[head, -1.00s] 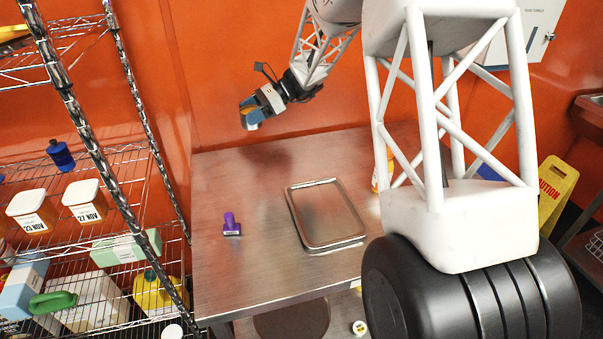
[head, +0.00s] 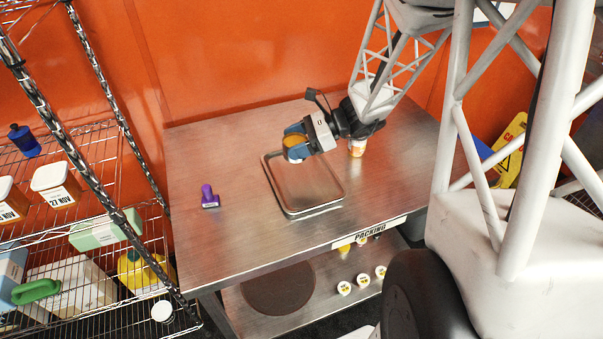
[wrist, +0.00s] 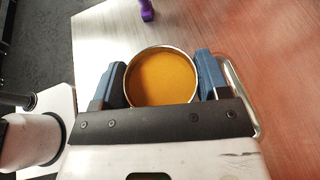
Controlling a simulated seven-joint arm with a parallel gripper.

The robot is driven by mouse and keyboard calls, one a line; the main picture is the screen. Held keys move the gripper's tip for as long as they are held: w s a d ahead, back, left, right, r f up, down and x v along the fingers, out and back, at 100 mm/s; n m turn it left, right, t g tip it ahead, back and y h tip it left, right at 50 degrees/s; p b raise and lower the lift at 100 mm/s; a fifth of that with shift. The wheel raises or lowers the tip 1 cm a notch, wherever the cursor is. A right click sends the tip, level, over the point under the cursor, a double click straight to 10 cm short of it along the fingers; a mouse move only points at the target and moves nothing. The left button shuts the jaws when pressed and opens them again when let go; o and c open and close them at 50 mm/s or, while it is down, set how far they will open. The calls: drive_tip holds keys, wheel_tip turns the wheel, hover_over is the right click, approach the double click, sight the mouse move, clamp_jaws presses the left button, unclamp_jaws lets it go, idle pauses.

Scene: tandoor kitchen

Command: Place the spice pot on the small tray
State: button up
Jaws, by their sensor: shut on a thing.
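My gripper (head: 295,143) is shut on the spice pot (head: 294,154), a small round pot. In the wrist view the pot (wrist: 160,78) shows from above, full of orange-yellow spice, with the blue fingers on either side of it. The small tray (head: 290,208) is a rectangular metal tray on the steel table. In the head view my gripper and the pot appear over the tray's far part. How high the pot is above the tray, I cannot tell exactly. In the wrist view part of the tray's rim (wrist: 256,128) shows at the right, mostly hidden by my gripper.
A purple stamp-like object (head: 208,196) stands on the table left of the tray. An orange-and-white container (head: 357,147) stands behind my gripper, to the right. A wire shelf (head: 100,150) with tubs and bottles is at the left. The table's front left is clear.

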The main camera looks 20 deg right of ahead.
drive_tip(key=s+f+m+t, duration=0.2)
drive_tip(key=s+f, duration=0.2)
drive_tip(key=s, duration=1)
drive_tip(key=shift+s+f+h, duration=0.2)
drive_tip(key=shift+s+h, duration=0.1)
drive_tip(key=shift+s, duration=0.05)
drive_tip(key=shift+w+d, duration=0.1)
drive_tip(key=shift+d, duration=0.05)
hover_over(302, 176)
drive_tip(key=shift+f, duration=0.75)
drive_tip(key=shift+f, duration=0.15)
drive_tip(key=shift+f, duration=1.6)
drive_tip(key=shift+f, duration=0.15)
drive_tip(key=o, duration=0.9)
drive_tip(key=shift+o, duration=0.2)
drive_tip(key=shift+r, duration=0.2)
